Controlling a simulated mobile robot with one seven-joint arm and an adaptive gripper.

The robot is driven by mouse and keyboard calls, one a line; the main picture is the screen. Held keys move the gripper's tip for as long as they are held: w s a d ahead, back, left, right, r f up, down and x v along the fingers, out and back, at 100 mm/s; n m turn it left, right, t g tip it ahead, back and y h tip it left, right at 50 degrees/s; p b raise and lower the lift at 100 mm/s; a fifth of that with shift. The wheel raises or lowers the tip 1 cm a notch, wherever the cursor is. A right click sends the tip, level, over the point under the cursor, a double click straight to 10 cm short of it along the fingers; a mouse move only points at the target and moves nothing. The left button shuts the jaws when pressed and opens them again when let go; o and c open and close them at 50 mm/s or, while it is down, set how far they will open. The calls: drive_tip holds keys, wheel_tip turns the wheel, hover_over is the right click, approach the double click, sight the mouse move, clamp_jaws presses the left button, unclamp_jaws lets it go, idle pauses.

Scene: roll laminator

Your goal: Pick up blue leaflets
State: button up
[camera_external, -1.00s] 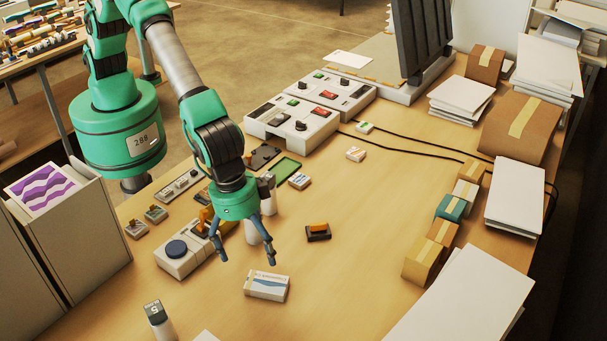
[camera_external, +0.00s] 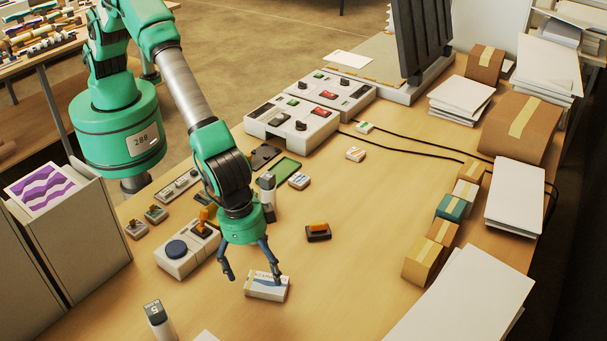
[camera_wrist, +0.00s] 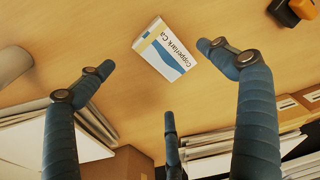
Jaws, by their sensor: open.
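The blue leaflets (camera_external: 262,291) are a small white stack or block with a blue wave and printed lettering, lying flat on the wooden table. In the wrist view the leaflets (camera_wrist: 163,58) show at the top middle, tilted, with the print facing me. My gripper (camera_external: 253,280) is open and empty, pointing down over the leaflets, with one fingertip overlapping their top in the external view. I cannot tell whether it touches them. In the wrist view my gripper (camera_wrist: 157,60) shows three spread blue fingers, with the leaflets beyond their tips.
A dark block with an orange top (camera_external: 318,232) lies right of the gripper. A grey control box with a blue button (camera_external: 184,254) is left.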

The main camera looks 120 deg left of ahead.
sight(265, 287)
drive_tip(key=shift+w+f, duration=0.15)
drive_tip(key=shift+f, duration=0.8)
drive_tip(key=shift+f, duration=0.1)
drive_tip(key=shift+w+a+f, duration=0.15)
drive_tip(key=shift+f, duration=1.1)
drive_tip(key=shift+w+a+f, duration=0.15)
drive_tip(key=shift+f, duration=1.05)
drive_tip(key=c, duration=1.4)
